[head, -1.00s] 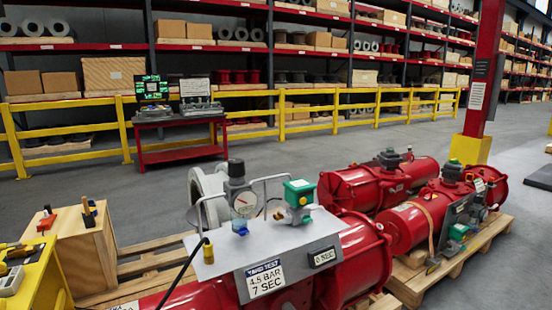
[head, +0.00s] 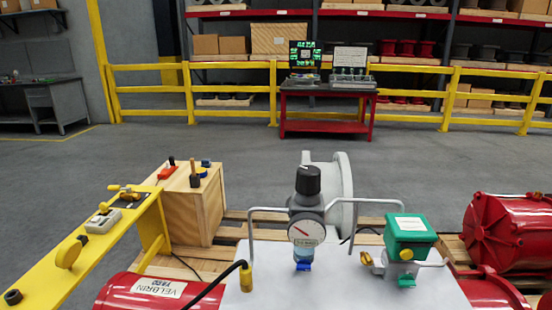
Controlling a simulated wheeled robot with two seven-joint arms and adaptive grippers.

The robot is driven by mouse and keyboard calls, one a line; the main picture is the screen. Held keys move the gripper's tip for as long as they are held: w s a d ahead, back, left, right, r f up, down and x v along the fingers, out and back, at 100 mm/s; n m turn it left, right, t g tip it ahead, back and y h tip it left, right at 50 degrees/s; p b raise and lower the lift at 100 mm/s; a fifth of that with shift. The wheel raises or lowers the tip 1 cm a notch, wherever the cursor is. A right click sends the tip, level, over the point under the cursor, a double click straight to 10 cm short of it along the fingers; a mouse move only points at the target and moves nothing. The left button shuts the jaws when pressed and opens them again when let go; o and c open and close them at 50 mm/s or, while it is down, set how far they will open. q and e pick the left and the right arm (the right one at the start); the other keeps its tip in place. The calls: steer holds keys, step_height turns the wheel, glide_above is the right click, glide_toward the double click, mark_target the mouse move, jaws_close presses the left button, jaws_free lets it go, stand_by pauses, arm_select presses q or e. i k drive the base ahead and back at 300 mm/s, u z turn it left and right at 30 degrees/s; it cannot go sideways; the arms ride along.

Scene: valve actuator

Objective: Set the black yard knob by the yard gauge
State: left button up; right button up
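The black yard knob (head: 307,181) stands upright on top of a dark regulator body on the white panel (head: 340,285). The round yard gauge (head: 307,230), with a white face and a red needle, sits just below the knob on the side facing me. Its scale is too small to read. A clear bowl with a blue fitting (head: 303,266) hangs below the gauge. Neither of my grippers is in view, and nothing is seen touching the knob.
A green-topped box (head: 409,236) is right of the gauge, with grey pipes around. A black hose with a yellow end (head: 246,276) is at left. A yellow beam (head: 75,258) and wooden crate (head: 192,212) stand further left. Red cylinders (head: 515,232) lie at right.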

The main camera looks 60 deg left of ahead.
mark_target(308, 177)
steer(key=u, duration=0.95)
steer(key=i, duration=0.95)
steer(key=u, duration=0.9)
